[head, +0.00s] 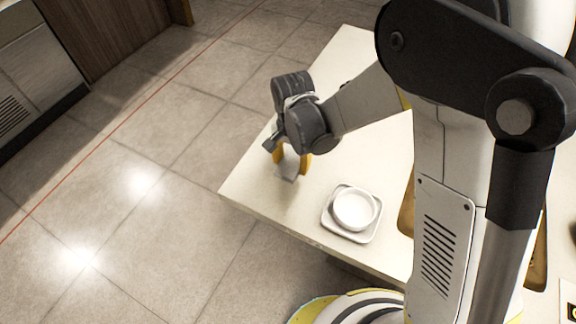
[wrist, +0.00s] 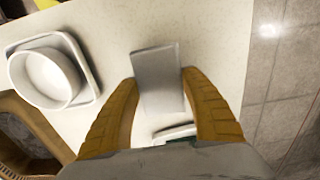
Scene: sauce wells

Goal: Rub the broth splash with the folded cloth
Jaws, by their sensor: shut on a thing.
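The folded cloth (head: 289,168) is a flat grey piece between the yellow fingers of my gripper (head: 291,163), near the table's left corner in the head view. In the wrist view the cloth (wrist: 158,80) reaches past the fingertips, and my gripper (wrist: 160,84) is shut on it. The cloth is low over the pale tabletop; I cannot tell if it touches. I cannot make out the broth splash in either view; it may be hidden by the cloth or gripper.
A white bowl (head: 354,208) sits on a square white tray (head: 338,228) near the table's front edge; both also show left in the wrist view. A brown-rimmed container (wrist: 42,128) is at the lower left there.

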